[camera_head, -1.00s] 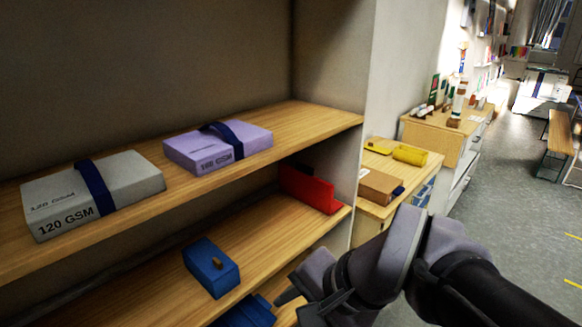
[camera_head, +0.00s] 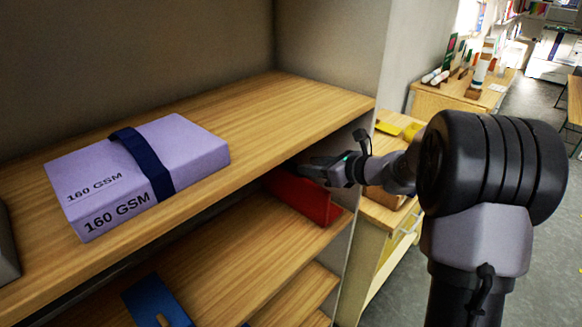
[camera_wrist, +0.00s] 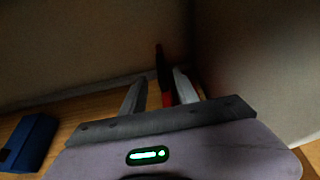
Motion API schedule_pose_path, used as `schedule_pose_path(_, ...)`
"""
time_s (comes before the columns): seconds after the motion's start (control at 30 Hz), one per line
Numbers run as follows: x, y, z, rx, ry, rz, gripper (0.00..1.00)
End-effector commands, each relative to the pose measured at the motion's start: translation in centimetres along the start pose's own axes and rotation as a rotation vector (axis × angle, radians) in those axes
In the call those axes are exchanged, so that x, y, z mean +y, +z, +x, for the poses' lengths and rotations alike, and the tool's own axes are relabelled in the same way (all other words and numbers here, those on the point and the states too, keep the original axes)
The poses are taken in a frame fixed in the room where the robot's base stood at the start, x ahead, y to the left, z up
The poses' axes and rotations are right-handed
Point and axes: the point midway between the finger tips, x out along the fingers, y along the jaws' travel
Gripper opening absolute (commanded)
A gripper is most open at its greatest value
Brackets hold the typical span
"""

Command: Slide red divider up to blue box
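The red divider (camera_head: 312,203) stands upright on the middle shelf near its right end, under the upper shelf. My gripper (camera_head: 318,170) reaches in from the right at the divider's top. In the wrist view the divider (camera_wrist: 165,85) shows as a thin dark-and-red upright between my two fingers (camera_wrist: 158,90). The fingers are apart, with a gap visible on the left; the right finger looks very close to it. The blue box (camera_head: 157,302) lies on the same shelf to the left, cut by the frame's bottom; it also shows at left in the wrist view (camera_wrist: 28,142).
The upper shelf (camera_head: 300,100) hangs over the divider and carries a purple 160 GSM box (camera_head: 140,170). A pale side panel (camera_wrist: 262,70) stands close on the right. The middle shelf (camera_head: 235,245) is bare between divider and blue box.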

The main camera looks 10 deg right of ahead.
Motion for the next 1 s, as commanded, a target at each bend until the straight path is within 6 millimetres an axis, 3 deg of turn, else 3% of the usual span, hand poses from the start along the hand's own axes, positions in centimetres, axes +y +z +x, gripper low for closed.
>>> schedule_pose_path(0.1, 0.1, -0.3, 3.3, 0.001, 0.003, -0.002, 0.36)
schedule_pose_path(0.3, 0.0, -0.2, 7.0, 0.001, 0.001, -0.003, 0.36)
schedule_pose_path(0.47, 0.1, 0.0, 8.2, 0.001, 0.001, -0.002, 0.36)
schedule_pose_path(0.7, 0.0, 0.0, 8.4, 0.001, 0.000, -0.002, 0.36)
schedule_pose_path(0.73, 0.0, 0.0, 8.4, 0.001, 0.000, -0.002, 0.34)
schedule_pose_path(0.9, 0.0, 0.0, 8.3, 0.001, 0.000, -0.002, 0.01)
schedule_pose_path(1.0, 0.0, 0.0, 8.3, 0.001, 0.000, -0.002, 0.00)
